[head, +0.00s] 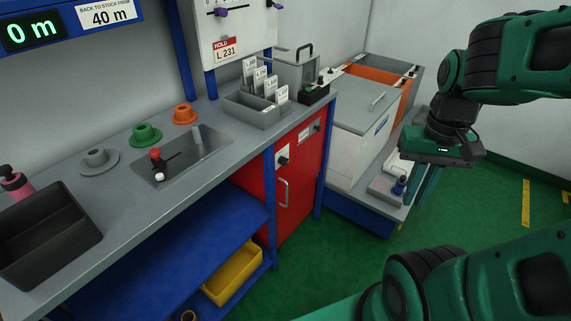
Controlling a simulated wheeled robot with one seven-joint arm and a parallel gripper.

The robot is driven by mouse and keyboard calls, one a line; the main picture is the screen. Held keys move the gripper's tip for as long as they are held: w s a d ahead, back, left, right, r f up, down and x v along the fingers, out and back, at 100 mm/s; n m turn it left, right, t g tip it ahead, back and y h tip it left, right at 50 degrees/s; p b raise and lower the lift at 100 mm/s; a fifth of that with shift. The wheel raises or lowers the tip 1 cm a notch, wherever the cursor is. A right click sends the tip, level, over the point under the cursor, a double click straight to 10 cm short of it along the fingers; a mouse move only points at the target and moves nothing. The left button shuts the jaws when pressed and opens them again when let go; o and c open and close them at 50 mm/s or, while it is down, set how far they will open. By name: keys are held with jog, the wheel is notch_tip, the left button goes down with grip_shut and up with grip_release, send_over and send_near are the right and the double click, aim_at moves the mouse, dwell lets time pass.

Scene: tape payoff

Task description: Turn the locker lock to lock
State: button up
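The red locker (291,201) is set under the right end of the workbench, and its door looks shut. A dark round knob on a pale plate, which looks like the lock (283,161), sits at the upper left of the door. Its exact turn is too small to read. A metal pull handle (284,192) is below it. My gripper (436,155) is at the right, well apart from the locker, over the low blue-framed stand.
The grey workbench (110,195) carries a dark tray (42,240), coloured spools, a recessed plate with a red knob, and a card rack (255,108). A yellow bin (232,274) sits on the blue lower shelf. Green floor (330,240) is open before the locker.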

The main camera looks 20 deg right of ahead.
jog(key=o, duration=0.3)
jog(key=shift+s+r, duration=0.15)
jog(key=shift+s, duration=0.35)
jog(key=t+y, duration=0.9)
jog(key=t, duration=0.6)
send_near(287, 163)
jog(key=x, duration=0.8)
jog(key=shift+w+f, duration=0.15)
jog(key=shift+f, duration=0.05)
jog(key=shift+c, duration=0.2)
grip_shut()
